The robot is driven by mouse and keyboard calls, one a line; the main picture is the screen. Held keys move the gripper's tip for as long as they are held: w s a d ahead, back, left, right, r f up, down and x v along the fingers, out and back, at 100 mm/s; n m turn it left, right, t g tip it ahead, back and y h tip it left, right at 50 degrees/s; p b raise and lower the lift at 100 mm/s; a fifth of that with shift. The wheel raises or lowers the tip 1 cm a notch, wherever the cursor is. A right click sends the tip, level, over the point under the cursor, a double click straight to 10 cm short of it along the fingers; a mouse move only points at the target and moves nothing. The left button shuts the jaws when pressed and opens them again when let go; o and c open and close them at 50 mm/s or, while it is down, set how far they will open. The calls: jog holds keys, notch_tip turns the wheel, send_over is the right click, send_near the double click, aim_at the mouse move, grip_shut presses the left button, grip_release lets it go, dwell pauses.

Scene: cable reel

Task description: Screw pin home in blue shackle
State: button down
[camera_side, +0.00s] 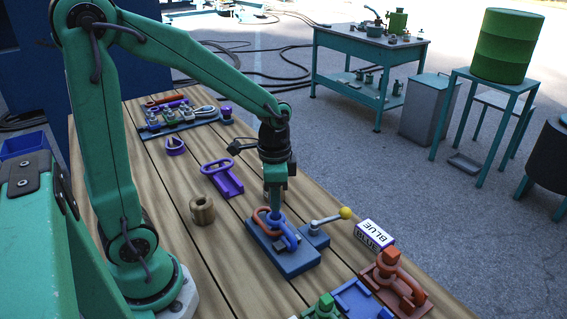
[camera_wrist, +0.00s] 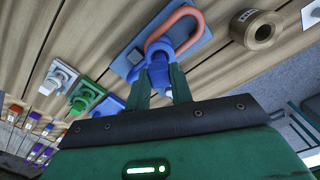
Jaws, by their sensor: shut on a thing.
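The blue shackle (camera_side: 283,238) sits on a blue base plate (camera_side: 290,264) on the wooden bench. An orange link (camera_side: 262,216) passes through it, and the link also shows in the wrist view (camera_wrist: 172,24). My gripper (camera_side: 274,213) points down at the shackle. In the wrist view its fingers (camera_wrist: 160,92) are shut on a blue piece (camera_wrist: 158,74) at the shackle, which looks like the pin head. The pin's shank and thread are hidden, so I cannot tell how deep the pin sits.
A lever with a yellow knob (camera_side: 345,212) stands right of the shackle, near a BLUE sign (camera_side: 374,235). A brass-coloured spool (camera_side: 202,210) and purple fixture (camera_side: 222,180) lie to the left. An orange shackle stand (camera_side: 396,284) is at the front right.

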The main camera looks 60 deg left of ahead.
jog(key=shift+f, duration=1)
dwell(1.2)
jog(key=c, duration=1.8)
grip_release()
grip_shut()
jog(key=shift+m, duration=0.4)
jog(key=m, duration=1.2)
jog(key=shift+f, duration=0.1)
jog(key=m, duration=0.7)
jog(key=shift+f+m, duration=0.1)
jog(key=shift+m, duration=3.3)
